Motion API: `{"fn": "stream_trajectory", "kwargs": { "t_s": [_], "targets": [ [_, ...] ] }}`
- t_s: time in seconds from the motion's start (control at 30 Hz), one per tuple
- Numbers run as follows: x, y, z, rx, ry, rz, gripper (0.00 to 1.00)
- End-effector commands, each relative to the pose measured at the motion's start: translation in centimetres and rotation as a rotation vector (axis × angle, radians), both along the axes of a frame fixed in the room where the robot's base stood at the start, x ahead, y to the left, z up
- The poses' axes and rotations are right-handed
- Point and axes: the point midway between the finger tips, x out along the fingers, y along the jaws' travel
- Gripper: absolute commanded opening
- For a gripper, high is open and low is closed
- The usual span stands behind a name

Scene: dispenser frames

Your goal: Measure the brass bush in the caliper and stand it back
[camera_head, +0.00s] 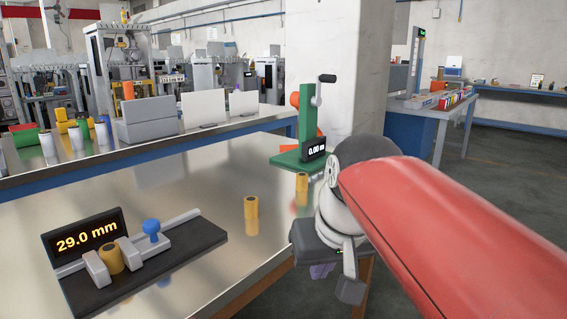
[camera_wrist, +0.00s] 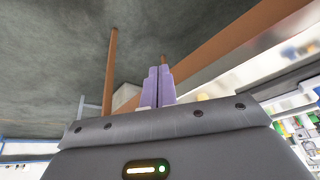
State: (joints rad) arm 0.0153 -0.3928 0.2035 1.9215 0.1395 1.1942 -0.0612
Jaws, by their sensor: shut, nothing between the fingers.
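The caliper (camera_head: 135,262) lies on the metal table at the front left, its display reading 29.0 mm. A brass bush (camera_head: 111,258) stands upright between its grey jaws. A blue knob (camera_head: 151,228) sits on the caliper's slide. Another brass-coloured bush (camera_head: 251,215) stands upright on the bare table to the right of the caliper. A smaller-looking one (camera_head: 302,182) stands in front of the green stand. My gripper (camera_head: 322,271) is beyond the table's right edge, away from the caliper. In the wrist view its purple fingers (camera_wrist: 157,86) are together and empty.
A green stand (camera_head: 307,125) with a crank and a 0.00 mm display is at the table's far right corner. Several cylinders and grey panels (camera_head: 203,108) stand on the bench behind.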

Motion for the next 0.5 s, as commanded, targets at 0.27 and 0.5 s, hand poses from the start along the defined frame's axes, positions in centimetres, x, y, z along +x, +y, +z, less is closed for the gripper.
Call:
{"fn": "stream_trajectory", "kwargs": {
  "t_s": [0.27, 0.5],
  "targets": [
    [-7.2, -8.3, -9.6, -0.032, -0.069, -0.197, 0.0],
    [-9.2, -9.9, -12.8, -0.028, -0.084, -0.237, 0.0]
  ]
}}
